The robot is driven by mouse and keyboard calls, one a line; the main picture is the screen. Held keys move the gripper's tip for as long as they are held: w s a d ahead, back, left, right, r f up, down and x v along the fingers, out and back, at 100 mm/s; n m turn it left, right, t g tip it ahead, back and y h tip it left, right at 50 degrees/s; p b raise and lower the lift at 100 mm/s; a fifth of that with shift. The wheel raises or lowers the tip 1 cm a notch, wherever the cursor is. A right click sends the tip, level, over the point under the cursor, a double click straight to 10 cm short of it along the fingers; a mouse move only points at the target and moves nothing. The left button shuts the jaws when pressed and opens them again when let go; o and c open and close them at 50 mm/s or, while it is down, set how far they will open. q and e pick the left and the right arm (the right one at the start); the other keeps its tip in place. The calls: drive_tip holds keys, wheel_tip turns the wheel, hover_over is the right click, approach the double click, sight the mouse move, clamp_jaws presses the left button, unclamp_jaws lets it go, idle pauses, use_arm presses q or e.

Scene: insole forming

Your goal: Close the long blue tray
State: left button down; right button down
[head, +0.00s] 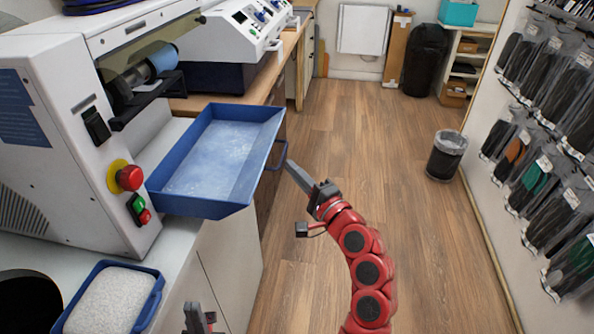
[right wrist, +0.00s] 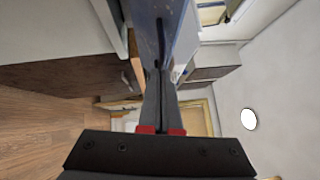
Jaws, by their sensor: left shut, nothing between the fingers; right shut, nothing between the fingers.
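The long blue tray (head: 203,206) sticks out from the white machine (head: 60,110) over the counter's edge, pulled open. Its inside looks dusted with pale powder. A blue loop handle (head: 281,157) is on its right end. My right gripper (head: 289,164) is shut and empty, with its tips at or very close to the handle; I cannot tell if they touch. In the right wrist view, the shut fingers (right wrist: 159,75) point at the blue tray (right wrist: 150,25). My left gripper (head: 195,310) is shut and empty at the bottom edge, only partly in view.
A smaller blue tray (head: 157,300) filled with white granules sits on the counter at lower left. The machine's red emergency knob (head: 130,178) is left of the long tray. A second white machine (head: 225,35) stands behind. Open wooden floor (head: 340,120) lies to the right.

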sight(236, 173)
drive_tip(key=shift+a, duration=0.1)
drive_tip(key=w+a+p, duration=0.1)
drive_tip(key=a, duration=0.3)
drive_tip(key=a+p, duration=0.1)
drive_tip(key=a, duration=0.4)
drive_tip(key=w+a+p, duration=0.1)
drive_tip(key=a+p, duration=0.1)
drive_tip(key=a, duration=0.2)
drive_tip(key=shift+w+a, duration=0.25)
drive_tip(key=shift+w, duration=0.05)
